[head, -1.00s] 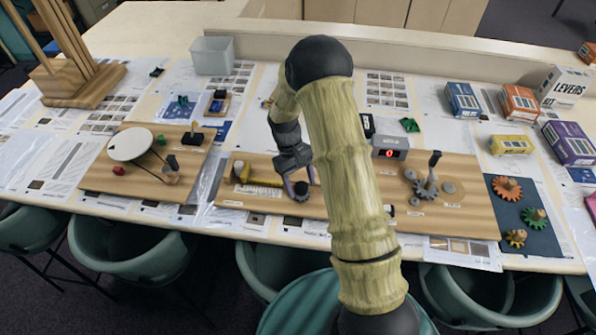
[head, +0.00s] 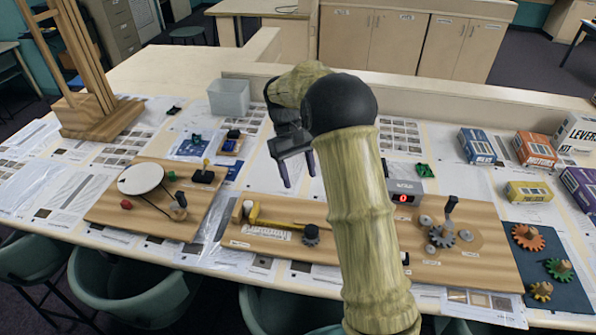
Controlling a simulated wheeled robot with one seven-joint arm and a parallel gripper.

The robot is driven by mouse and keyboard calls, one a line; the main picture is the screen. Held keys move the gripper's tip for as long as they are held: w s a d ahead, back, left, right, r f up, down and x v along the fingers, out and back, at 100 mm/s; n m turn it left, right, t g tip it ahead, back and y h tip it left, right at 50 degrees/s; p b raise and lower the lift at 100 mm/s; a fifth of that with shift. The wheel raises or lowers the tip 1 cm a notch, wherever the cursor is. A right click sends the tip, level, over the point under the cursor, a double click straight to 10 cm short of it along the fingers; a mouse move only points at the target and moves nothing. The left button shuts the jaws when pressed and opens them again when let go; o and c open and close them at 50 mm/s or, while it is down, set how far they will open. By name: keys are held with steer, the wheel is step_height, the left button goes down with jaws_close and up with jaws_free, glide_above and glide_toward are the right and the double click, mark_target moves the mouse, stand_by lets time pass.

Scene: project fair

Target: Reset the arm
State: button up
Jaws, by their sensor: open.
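My gripper (head: 299,169) is open and empty in the head view. Its two purple-grey fingers point down above the table, behind the middle board. My arm crosses the middle of the view and hides part of that board. The wooden board (head: 290,246) carries a dark gear knob (head: 311,235), a yellow lever piece (head: 279,220) and a grey gear (head: 441,237). The gripper is apart from all of these.
A board with a white disc (head: 141,179) lies at the left. A clear bin (head: 229,97) and a wooden stand (head: 99,117) are at the back left. A display box (head: 404,192), boxed kits (head: 477,146) and a dark mat with coloured gears (head: 551,284) are at the right.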

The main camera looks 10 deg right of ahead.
steer(key=shift+w+r, duration=0.15)
steer(key=shift+r, duration=0.25)
steer(key=s+d+f+m+t+y, duration=0.1)
steer(key=s+m+t, duration=0.3)
steer(key=s, duration=1.7)
steer(key=d+f+t, duration=0.1)
steer(key=t, duration=0.1)
steer(key=shift+s+d+t+y, duration=0.15)
steer(key=shift+t+y, duration=0.15)
steer(key=shift+t, duration=0.1)
